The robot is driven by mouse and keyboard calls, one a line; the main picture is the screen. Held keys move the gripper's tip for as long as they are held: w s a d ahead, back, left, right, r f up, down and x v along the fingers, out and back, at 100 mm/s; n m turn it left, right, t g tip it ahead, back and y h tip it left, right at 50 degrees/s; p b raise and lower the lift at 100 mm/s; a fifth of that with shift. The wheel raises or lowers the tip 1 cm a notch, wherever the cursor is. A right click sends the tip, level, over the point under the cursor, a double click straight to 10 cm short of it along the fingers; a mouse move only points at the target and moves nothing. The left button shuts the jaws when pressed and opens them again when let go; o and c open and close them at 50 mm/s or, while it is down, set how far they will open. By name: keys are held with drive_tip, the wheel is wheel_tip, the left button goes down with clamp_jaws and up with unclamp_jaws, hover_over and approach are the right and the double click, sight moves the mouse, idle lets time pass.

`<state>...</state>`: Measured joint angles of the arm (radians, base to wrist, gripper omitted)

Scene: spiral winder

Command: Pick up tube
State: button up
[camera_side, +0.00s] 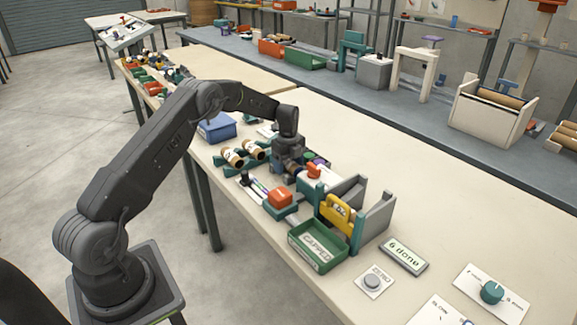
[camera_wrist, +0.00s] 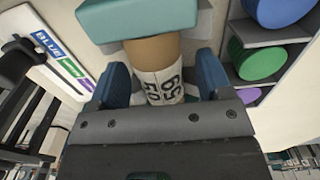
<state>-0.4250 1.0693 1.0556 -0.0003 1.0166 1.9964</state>
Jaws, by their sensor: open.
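A brown cardboard tube (camera_wrist: 152,52) with a white printed label stands out in the wrist view, between the two blue fingers of my gripper (camera_wrist: 163,74). The fingers are open, one on each side of it, and I cannot tell whether either touches. A teal block (camera_wrist: 135,18) covers the far end of the tube. In the side view my gripper (camera_side: 290,168) is low over the bench, and its body hides most of what lies between the fingers. Two more tubes (camera_side: 232,157) (camera_side: 254,150) lie on teal holders to its left.
A blue bin (camera_side: 217,127) stands behind the tubes. A green CAPPED tray (camera_side: 317,250), an orange block (camera_side: 280,197) and a grey fixture with a yellow part (camera_side: 337,210) are close in front. The wrist view shows blue and green round caps (camera_wrist: 262,60) at right.

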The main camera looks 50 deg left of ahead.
drive_tip(key=c, duration=1)
